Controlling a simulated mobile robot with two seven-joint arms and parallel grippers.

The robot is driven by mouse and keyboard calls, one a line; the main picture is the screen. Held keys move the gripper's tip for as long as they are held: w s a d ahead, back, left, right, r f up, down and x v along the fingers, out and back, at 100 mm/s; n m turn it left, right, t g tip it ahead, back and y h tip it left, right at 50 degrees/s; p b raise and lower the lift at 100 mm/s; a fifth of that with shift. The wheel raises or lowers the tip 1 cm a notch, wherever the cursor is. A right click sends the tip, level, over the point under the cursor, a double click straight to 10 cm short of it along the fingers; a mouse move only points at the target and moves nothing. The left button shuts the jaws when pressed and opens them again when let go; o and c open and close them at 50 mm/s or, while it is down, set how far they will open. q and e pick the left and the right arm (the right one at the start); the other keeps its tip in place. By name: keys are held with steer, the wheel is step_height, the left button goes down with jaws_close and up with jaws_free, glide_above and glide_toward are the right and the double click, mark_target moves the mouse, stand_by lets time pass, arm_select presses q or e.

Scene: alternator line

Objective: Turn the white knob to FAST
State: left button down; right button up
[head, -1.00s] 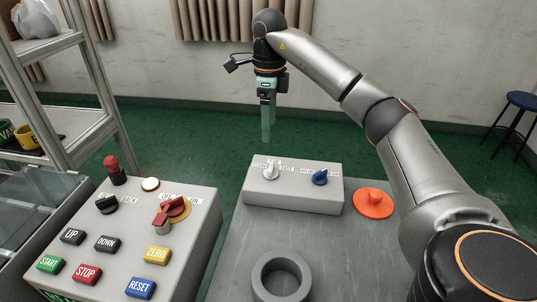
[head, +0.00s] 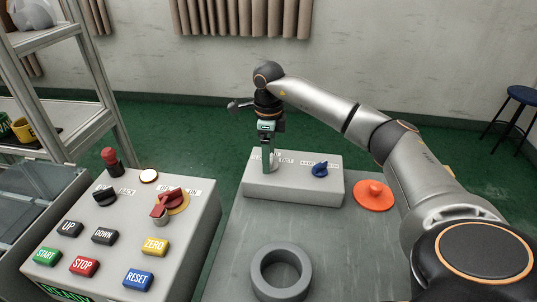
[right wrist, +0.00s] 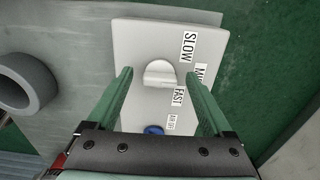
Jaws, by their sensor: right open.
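The white knob (right wrist: 159,73) sits on top of a light grey box (head: 290,190), with labels SLOW, a partly hidden one, and FAST beside it. In the head view the knob is largely hidden behind my right gripper (head: 268,163). In the right wrist view the green fingers of my right gripper (right wrist: 158,76) are open, one on each side of the knob, with a gap on both sides. I cannot tell exactly which label the knob points to. My left gripper is not in view.
A blue knob (head: 320,169) stands on the same box, to the right. An orange disc (head: 374,195) lies right of the box, and a grey ring (head: 281,272) in front. A control panel (head: 190,240) with buttons and switches stands at left. The tabletop between is bare.

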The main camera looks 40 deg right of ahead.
jaws_close()
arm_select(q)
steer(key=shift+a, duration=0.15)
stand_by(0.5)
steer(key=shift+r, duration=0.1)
